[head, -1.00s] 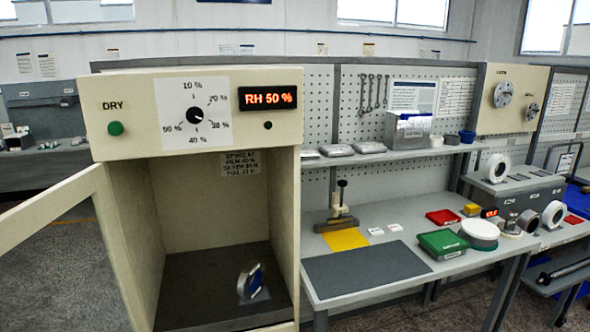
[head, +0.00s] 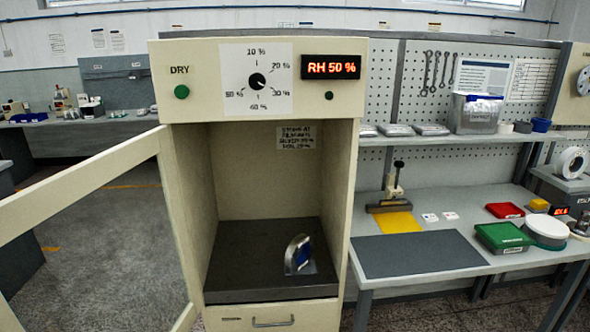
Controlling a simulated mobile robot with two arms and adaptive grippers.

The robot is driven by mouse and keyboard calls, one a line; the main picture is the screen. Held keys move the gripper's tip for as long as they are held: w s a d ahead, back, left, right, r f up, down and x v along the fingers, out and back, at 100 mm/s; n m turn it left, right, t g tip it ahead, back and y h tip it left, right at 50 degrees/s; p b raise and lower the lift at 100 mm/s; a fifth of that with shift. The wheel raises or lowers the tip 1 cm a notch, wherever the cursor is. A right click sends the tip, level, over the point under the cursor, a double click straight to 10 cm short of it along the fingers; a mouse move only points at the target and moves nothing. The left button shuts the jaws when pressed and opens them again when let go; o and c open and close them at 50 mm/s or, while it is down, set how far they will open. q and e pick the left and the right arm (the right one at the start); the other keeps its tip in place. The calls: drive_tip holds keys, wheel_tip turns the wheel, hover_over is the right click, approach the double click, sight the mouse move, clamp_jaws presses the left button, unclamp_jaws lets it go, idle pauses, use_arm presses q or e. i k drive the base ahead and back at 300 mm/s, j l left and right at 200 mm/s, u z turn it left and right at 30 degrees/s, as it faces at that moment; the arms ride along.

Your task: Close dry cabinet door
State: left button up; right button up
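The dry cabinet (head: 340,190) stands upright in the middle of the head view, its front open. Its door (head: 80,186), a cream frame around a clear or empty middle, is swung wide open to the left, and its lower part runs out of the picture. Inside, a small spool-like object with a blue part (head: 300,255) stands on the dark cabinet floor (head: 240,275). The panel above has a green button, a dial and a display reading RH 50 %. Neither of my grippers is in view.
A workbench (head: 480,255) stands close to the cabinet's right side, with a grey mat (head: 420,254), a green box (head: 503,237) and a red tray (head: 505,210). A drawer with a handle (head: 272,323) is below the cabinet opening. Bare floor (head: 110,250) shows through the door frame.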

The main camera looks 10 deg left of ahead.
sight(20, 212)
drive_tip(key=j+z, duration=0.1)
drive_tip(key=j, duration=0.65)
drive_tip(key=j+z, duration=0.15)
drive_tip(key=j, duration=0.6)
drive_tip(key=k+j+z, duration=0.1)
drive_tip(key=j, duration=0.65)
drive_tip(key=k+j+z, duration=0.1)
drive_tip(key=j, duration=0.65)
drive_tip(key=k+j+z, duration=0.2)
drive_tip(key=k, duration=1)
